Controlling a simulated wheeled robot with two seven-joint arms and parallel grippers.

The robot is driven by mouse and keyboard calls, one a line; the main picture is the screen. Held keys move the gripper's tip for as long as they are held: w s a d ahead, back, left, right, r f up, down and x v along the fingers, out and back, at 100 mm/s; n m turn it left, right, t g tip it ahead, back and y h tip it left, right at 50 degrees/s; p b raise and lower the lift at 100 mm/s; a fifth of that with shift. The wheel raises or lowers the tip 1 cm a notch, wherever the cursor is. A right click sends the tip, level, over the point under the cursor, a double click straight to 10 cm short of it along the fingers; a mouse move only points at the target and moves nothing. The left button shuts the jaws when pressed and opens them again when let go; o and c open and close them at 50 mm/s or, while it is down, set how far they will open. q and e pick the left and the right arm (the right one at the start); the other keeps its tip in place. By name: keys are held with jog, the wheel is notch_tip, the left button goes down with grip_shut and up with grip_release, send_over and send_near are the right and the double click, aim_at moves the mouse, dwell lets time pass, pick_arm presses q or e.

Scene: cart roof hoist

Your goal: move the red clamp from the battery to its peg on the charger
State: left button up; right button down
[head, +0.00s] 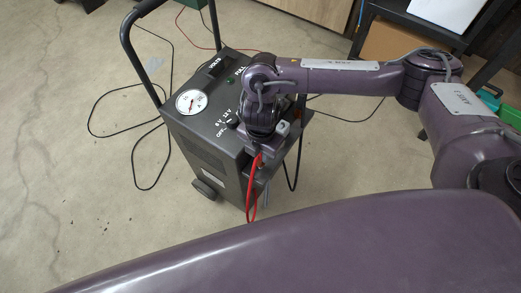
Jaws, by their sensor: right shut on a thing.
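The charger (205,140) is a dark grey box with a round white gauge, a dial and a tall black handle. My right gripper (258,158) points down over the charger's near right edge. It is shut on the red clamp (257,161), of which only a small red part shows below the jaws. A red cable (250,198) hangs from there in a loop along the charger's near side. The peg cannot be made out behind my gripper and wrist. I cannot tell whether the clamp touches it. The battery and my left gripper are not in view.
Black cables (91,108) lie in loops on the concrete floor left of the charger, and one runs out to its right. A dark table (400,18) and a cardboard box (388,45) stand at the back right. The floor at left is mostly clear.

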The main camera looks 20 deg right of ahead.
aim_at(260, 158)
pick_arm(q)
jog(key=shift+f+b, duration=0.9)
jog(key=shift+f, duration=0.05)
pick_arm(e)
jog(key=shift+f, duration=1.6)
jog(key=c, duration=1.2)
grip_release()
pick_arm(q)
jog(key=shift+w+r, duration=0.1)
pick_arm(e)
jog(key=shift+r, duration=0.4)
notch_tip(260, 158, up, 6)
jog(key=shift+r+p, duration=0.1)
jog(key=shift+p, duration=1.1)
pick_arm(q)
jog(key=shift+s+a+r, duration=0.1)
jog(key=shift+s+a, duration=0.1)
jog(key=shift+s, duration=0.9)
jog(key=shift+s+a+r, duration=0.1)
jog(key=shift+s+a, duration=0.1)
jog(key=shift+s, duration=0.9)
pick_arm(e)
jog(key=shift+r, duration=0.45)
